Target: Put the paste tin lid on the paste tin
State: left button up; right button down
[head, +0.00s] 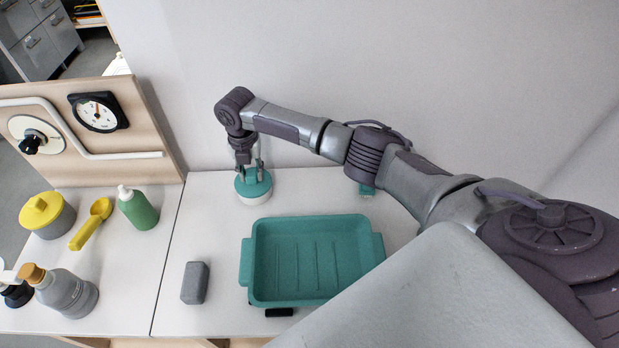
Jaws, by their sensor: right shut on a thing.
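My right gripper (252,174) reaches down at the back of the white table, left of the teal tray. It is shut on the teal paste tin lid (244,190), a round disc with a raised part between the fingers. The white paste tin (256,200) shows directly beneath the lid as a pale round rim. The lid looks level and lined up over the tin. I cannot tell from this angle whether it is fully seated or a small gap is left. My left gripper is not in view.
A teal tray (262,296) stands just in front of the tin. A grey block (195,283) lies to its left. A wall is close behind.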

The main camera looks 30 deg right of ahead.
jog(key=c, duration=0.7)
grip_release()
jog(key=shift+r, duration=0.1)
jog(key=shift+r+p, duration=2.4)
jog(key=shift+r, duration=0.25)
jog(key=shift+r+p, duration=0.5)
jog(key=shift+r, duration=0.75)
